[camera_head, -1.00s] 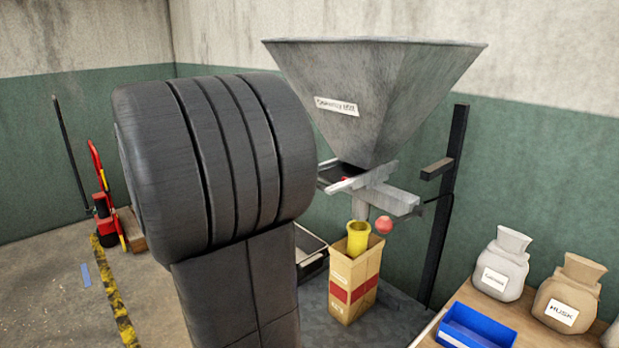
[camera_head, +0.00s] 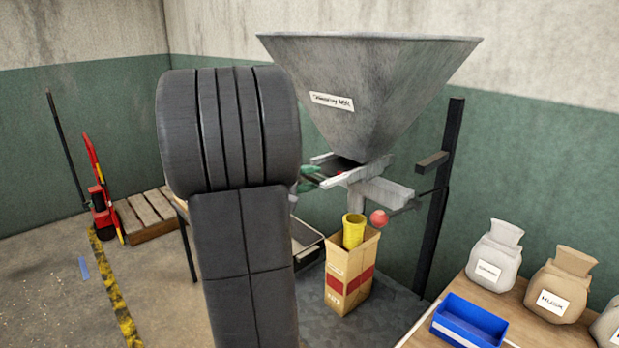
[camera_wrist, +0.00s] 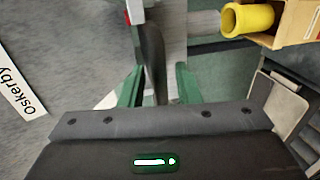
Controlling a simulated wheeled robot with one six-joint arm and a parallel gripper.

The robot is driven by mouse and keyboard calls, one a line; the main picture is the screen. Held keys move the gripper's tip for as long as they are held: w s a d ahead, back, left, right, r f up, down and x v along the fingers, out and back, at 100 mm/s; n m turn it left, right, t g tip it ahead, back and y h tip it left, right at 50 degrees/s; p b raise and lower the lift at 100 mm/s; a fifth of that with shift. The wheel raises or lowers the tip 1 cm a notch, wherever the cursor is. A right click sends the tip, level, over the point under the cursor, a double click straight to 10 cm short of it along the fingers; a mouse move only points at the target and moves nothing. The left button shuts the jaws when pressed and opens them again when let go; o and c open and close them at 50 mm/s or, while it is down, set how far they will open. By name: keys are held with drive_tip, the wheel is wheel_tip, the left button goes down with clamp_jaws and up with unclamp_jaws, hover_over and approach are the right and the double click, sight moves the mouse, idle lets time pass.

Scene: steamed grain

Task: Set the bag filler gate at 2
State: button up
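The bag filler is a grey hopper (camera_head: 370,85) with a label on its front. Under its mouth is the gate assembly, with a dark plate, a pale strip (camera_head: 345,177) and a small red mark. Scale numbers are too small to read. My gripper's green fingers (camera_head: 309,173) show at the left end of the gate, partly hidden by my arm. In the wrist view my gripper (camera_wrist: 158,82) is open, its green fingers apart on either side of a dark upright gate part (camera_wrist: 153,55). I cannot tell whether they touch it.
A carton (camera_head: 349,282) with a yellow spout (camera_head: 353,231) stands under the filler, with a red ball knob (camera_head: 379,218) beside it. A dark post (camera_head: 440,195) stands right. A bench holds sacks (camera_head: 496,257) and a blue bin (camera_head: 469,326). A pallet (camera_head: 150,214) lies left.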

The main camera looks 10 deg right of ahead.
drive_tip(key=shift+w+d, duration=0.1)
drive_tip(key=shift+c, duration=0.2)
clamp_jaws()
drive_tip(key=v, duration=0.1)
drive_tip(key=b+v, duration=0.2)
drive_tip(key=v, duration=0.1)
drive_tip(key=shift+f, duration=0.45)
drive_tip(key=shift+o, duration=0.2)
unclamp_jaws()
